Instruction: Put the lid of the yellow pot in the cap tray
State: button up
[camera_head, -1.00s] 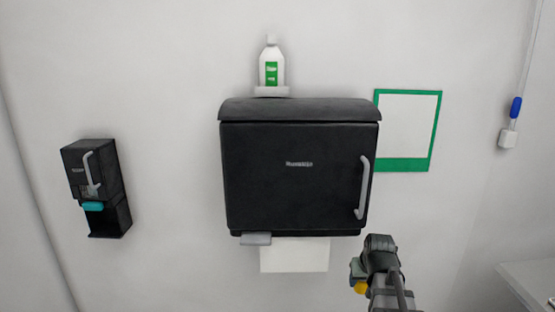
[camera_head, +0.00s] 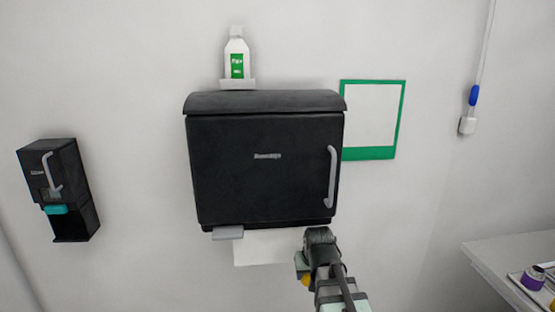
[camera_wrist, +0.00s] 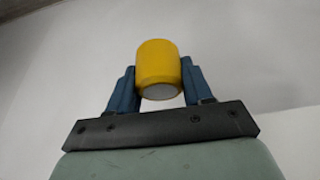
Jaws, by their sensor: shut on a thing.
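My gripper (camera_wrist: 158,88) is shut on a yellow lid (camera_wrist: 158,62), a short yellow cylinder with a pale end, held between its two blue fingers. In the head view the yellow lid (camera_head: 306,281) shows as a small patch beside my gripper (camera_head: 302,268), in front of the wall below the black dispenser. A yellow thing (camera_head: 553,304), perhaps the yellow pot, is cut off at the right edge. I cannot make out the cap tray.
A pale counter (camera_head: 490,262) is at the right, with a purple-banded pot (camera_head: 532,278) in a partly visible holder. A black dispenser (camera_head: 263,175), a smaller dispenser (camera_head: 60,190), a bottle (camera_head: 237,58) and a green frame (camera_head: 372,153) are on the wall.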

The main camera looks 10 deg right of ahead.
jog(key=shift+a, duration=0.15)
jog(key=s+d+r+m+h, duration=0.1)
jog(key=s+d+r+m, duration=0.15)
jog(key=d, duration=1.05)
jog(key=s+d+r+m+h, duration=0.1)
jog(key=s+d+m, duration=0.15)
jog(key=d, duration=0.95)
jog(key=s+d+r+m+h, duration=0.1)
jog(key=s+d+r+m, duration=0.15)
jog(key=d, duration=1.05)
jog(key=s+d+r+m+g, duration=0.1)
jog(key=s+d+r+m, duration=0.25)
jog(key=s+d, duration=0.55)
jog(key=s+d+r+m+g+h, duration=0.15)
jog(key=s+d+r, duration=0.35)
jog(key=d, duration=0.8)
jog(key=s+d+r+m+g, duration=0.1)
jog(key=s+d+r+m, duration=0.3)
jog(key=s+d, duration=0.55)
jog(key=shift+w+d+f+m+g, duration=0.1)
jog(key=shift+d+f+m+g, duration=0.3)
jog(key=shift+f, duration=1.25)
jog(key=shift+f+m+g, duration=0.1)
jog(key=shift+f+m, duration=0.55)
jog(key=shift+f, duration=1.05)
jog(key=shift+w+d+f+m+g, duration=0.1)
jog(key=shift+d+f+m+g, duration=0.3)
jog(key=shift+f, duration=1.25)
